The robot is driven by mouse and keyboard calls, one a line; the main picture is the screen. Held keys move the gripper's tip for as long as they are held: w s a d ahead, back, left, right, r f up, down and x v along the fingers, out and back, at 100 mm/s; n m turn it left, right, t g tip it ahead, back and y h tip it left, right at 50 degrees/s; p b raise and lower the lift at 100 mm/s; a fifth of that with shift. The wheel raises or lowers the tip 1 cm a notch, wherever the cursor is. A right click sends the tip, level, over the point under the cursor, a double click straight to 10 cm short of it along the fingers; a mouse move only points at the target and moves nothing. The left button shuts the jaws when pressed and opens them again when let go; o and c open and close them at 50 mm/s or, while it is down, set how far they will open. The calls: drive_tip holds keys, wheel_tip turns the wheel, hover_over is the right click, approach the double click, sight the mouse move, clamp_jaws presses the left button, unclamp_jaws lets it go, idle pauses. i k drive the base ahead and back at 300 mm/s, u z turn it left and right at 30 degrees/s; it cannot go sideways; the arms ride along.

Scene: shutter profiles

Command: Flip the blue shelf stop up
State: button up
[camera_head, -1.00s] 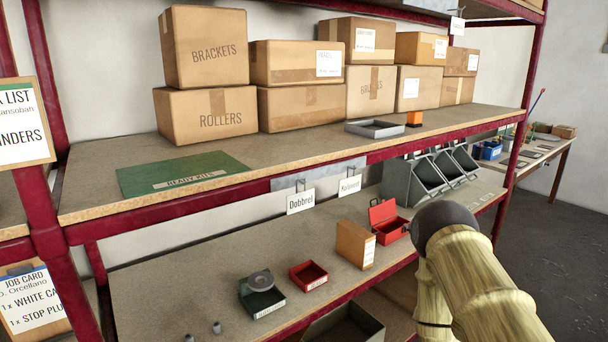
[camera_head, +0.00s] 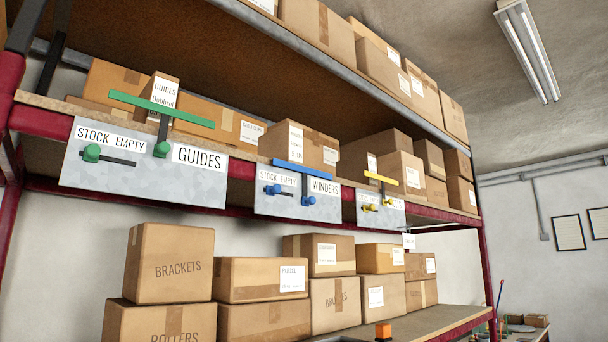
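The blue shelf stop (camera_head: 303,176) is a flat blue bar on a dark upright stem. The bar sits above the top edge of a grey metal plate (camera_head: 263,207) on the upper shelf's front edge, in front of the boxes. A blue knob (camera_head: 308,201) is at the stem's foot, by the "WINDERS" label. A second blue knob (camera_head: 273,190) is at the left end of a dark horizontal slot, below the "STOCK EMPTY" label. My gripper is not in view.
A similar green stop (camera_head: 162,108) stands to the left, above "GUIDES". A smaller yellow stop (camera_head: 380,177) stands to the right. Cardboard boxes (camera_head: 305,147) stand behind the stops. More boxes (camera_head: 170,265) fill the shelf below. The space before the plates looks clear.

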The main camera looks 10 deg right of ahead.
sight(306, 200)
drive_tip(key=z, duration=1.85)
drive_tip(key=i, duration=0.55)
drive_tip(key=u, duration=1.85)
